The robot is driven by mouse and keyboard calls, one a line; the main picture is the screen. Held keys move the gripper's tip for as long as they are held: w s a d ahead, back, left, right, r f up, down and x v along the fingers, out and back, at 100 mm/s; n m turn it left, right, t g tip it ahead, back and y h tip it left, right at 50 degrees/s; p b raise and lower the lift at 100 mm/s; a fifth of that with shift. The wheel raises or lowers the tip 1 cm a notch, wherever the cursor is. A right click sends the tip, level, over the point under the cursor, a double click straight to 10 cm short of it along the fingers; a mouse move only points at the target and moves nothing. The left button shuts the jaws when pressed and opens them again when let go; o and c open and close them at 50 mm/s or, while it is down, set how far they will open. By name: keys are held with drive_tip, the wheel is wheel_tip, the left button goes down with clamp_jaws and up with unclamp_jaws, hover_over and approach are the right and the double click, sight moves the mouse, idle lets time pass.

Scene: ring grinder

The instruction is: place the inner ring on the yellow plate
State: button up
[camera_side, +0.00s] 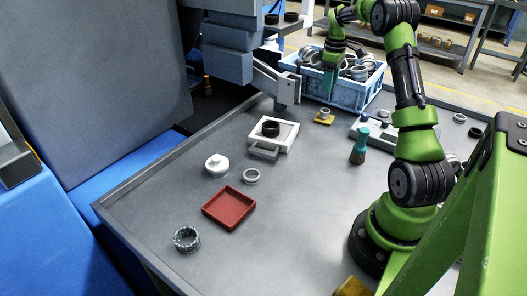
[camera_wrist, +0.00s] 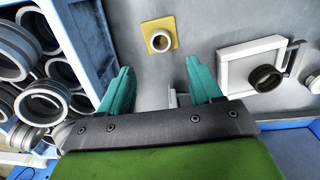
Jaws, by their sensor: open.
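The yellow plate (camera_side: 318,121) lies on the grey table in front of the blue crate, and it also shows in the wrist view (camera_wrist: 148,27). A small metal ring (camera_wrist: 160,49) lies on the plate; it looks like the inner ring and also shows in the side view (camera_side: 325,112). My gripper (camera_wrist: 158,72) has its two teal fingers spread wide, with nothing between them. In the side view my gripper (camera_side: 329,80) is above the table near the crate's front edge, its fingertips partly hard to make out. The plate and ring are ahead of the fingers in the wrist view, apart from them.
The blue crate (camera_side: 345,95) full of metal rings stands close beside my gripper. A white fixture (camera_side: 287,141) holds a black ring (camera_side: 270,128). A red tray (camera_side: 230,220), a white lidded part (camera_side: 216,164), loose rings and a teal-handled brush (camera_side: 359,146) stand on the table.

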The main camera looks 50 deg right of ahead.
drive_tip(key=w+a+r+m+t, duration=0.1)
drive_tip(key=a+r+t, duration=0.1)
drive_tip(key=a+r, duration=0.65)
drive_tip(key=w+a+r+m+t, duration=0.1)
drive_tip(key=a+r, duration=0.3)
drive_tip(key=a, duration=0.9)
drive_tip(key=s+a+m+t+y, duration=0.1)
drive_tip(key=s+a+t, duration=0.1)
drive_tip(key=s+a, duration=0.4)
drive_tip(key=s+a+f+m+t+y, duration=0.1)
drive_tip(key=s+a, duration=0.6)
drive_tip(key=a, duration=0.7)
drive_tip(key=shift+s+a+f+m+t, duration=0.15)
drive_tip(key=shift+a+m+t, duration=0.25)
drive_tip(key=shift+m+t, duration=0.2)
